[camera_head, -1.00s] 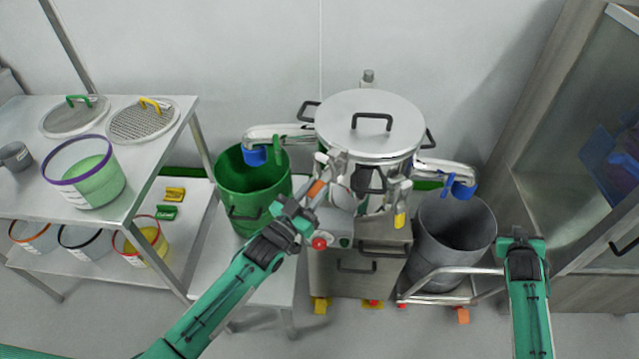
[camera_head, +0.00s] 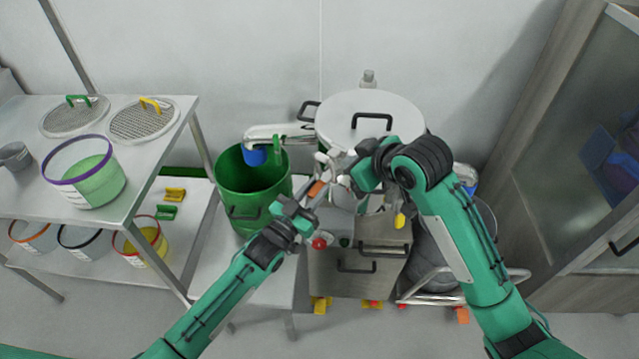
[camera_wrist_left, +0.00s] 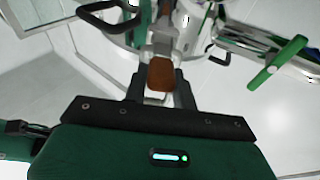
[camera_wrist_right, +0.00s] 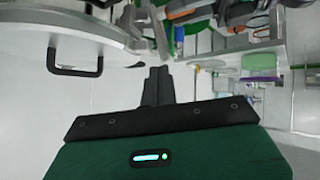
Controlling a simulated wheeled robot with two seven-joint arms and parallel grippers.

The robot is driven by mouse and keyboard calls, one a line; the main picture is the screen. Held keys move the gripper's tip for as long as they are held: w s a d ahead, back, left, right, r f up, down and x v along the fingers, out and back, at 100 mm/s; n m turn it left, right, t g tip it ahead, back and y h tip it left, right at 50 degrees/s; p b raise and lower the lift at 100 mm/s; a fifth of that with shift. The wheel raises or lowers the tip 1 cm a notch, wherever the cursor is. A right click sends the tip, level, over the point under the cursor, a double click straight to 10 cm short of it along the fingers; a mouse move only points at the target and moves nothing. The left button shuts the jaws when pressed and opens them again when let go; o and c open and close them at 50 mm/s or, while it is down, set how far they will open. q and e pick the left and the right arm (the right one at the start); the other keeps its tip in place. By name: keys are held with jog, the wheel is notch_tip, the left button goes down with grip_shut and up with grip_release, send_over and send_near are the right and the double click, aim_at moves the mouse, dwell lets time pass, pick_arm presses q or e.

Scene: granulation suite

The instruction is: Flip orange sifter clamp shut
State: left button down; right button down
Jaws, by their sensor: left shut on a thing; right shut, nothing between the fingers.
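The sifter (camera_head: 365,112) is a steel drum with a flat lid, standing on a grey cabinet. Its orange clamp (camera_head: 317,188) is at the drum's front left and slants up toward the drum. My left gripper (camera_head: 309,198) is shut on the orange clamp's handle, which also shows between the fingers in the left wrist view (camera_wrist_left: 160,75). My right gripper (camera_head: 351,183) is shut and empty, in front of the drum and just right of the clamp. In the right wrist view its fingertips (camera_wrist_right: 158,75) are together below the lid's edge. My right arm hides part of the drum's front.
A green bin (camera_head: 253,187) stands left of the sifter, and a grey bin (camera_head: 487,215) at right is partly behind my right arm. A yellow clamp handle (camera_head: 400,221) hangs at the drum's front. A steel shelf (camera_head: 150,190) with buckets is at left.

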jog(key=s+a+n+g, duration=0.1)
jog(key=s+a+n, duration=0.1)
jog(key=s, duration=0.1)
send_over(320, 185)
jog(key=s, duration=0.3)
jog(key=shift+g, duration=0.3)
jog(key=f, duration=0.6)
jog(key=shift+w+a+f, duration=0.1)
jog(key=shift+a+f, duration=0.2)
jog(key=shift+w+d+f, duration=0.1)
jog(key=shift+d+f, duration=0.05)
jog(key=shift+f, duration=0.45)
jog(key=shift+w+d+f, duration=0.1)
jog(key=shift+f, duration=0.5)
jog(key=shift+w+d+f, duration=0.1)
jog(key=shift+f, duration=0.5)
jog(key=shift+f, duration=0.1)
